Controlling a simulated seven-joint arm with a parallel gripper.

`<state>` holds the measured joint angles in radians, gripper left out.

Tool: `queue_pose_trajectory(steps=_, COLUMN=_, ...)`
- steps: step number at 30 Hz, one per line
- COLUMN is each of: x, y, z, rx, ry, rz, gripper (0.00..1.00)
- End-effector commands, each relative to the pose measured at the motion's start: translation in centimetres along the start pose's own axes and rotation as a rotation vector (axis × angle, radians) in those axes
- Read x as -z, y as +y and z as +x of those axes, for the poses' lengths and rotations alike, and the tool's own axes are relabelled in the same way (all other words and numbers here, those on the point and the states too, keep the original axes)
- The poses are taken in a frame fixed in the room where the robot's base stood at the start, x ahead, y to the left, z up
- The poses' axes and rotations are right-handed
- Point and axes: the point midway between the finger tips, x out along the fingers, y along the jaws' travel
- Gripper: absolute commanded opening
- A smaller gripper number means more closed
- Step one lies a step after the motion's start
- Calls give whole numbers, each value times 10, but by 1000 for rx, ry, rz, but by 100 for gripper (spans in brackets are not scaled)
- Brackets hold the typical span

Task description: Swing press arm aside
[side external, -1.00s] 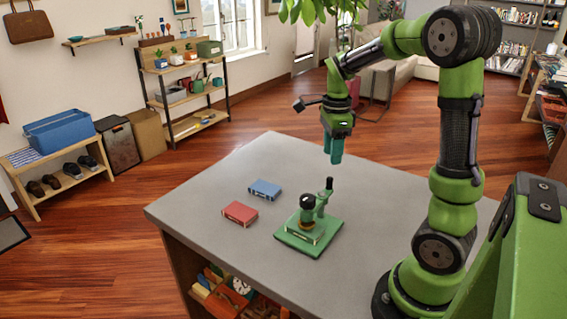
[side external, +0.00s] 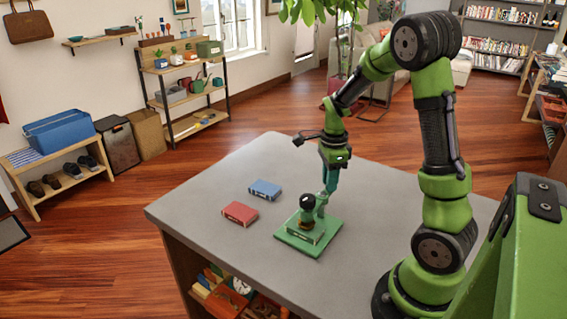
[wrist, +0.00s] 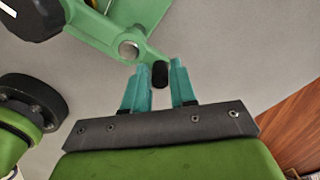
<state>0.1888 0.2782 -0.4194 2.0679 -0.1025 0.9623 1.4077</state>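The press stands on a square green base plate (side external: 290,246) near the middle of the grey table. It has a black-topped round head (side external: 307,201) over a green block. In the wrist view its green press arm (wrist: 112,35) runs from the upper left to a pivot-like grey disc and a black knob (wrist: 160,75). My gripper (side external: 328,191) is lowered at the press arm's handle end. In the wrist view its two teal fingers (wrist: 160,78) stand apart, one on each side of the knob, with narrow gaps. The knob is hidden in the side view.
A red book (side external: 240,212) and a blue book (side external: 265,189) lie on the table (side external: 205,190) to the left of the press. The table is clear behind the press. Its shelf below holds several small items.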

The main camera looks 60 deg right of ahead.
Motion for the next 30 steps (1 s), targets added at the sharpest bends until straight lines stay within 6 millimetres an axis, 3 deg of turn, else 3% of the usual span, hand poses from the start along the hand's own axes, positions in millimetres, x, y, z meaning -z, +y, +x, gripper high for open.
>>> queue_pose_trajectory(steps=1, x=0, y=0, z=0, rx=0, ry=0, rz=0, gripper=18)
queue_pose_trajectory(steps=5, x=0, y=0, z=0, rx=0, ry=0, rz=0, gripper=0)
queue_pose_trajectory(steps=20, x=-1, y=-1, z=-1, rx=1, ry=0, rz=-29, gripper=0)
queue_pose_trajectory(steps=30, x=-8, y=-6, z=-1, rx=2, ry=-1, rz=-235, gripper=0)
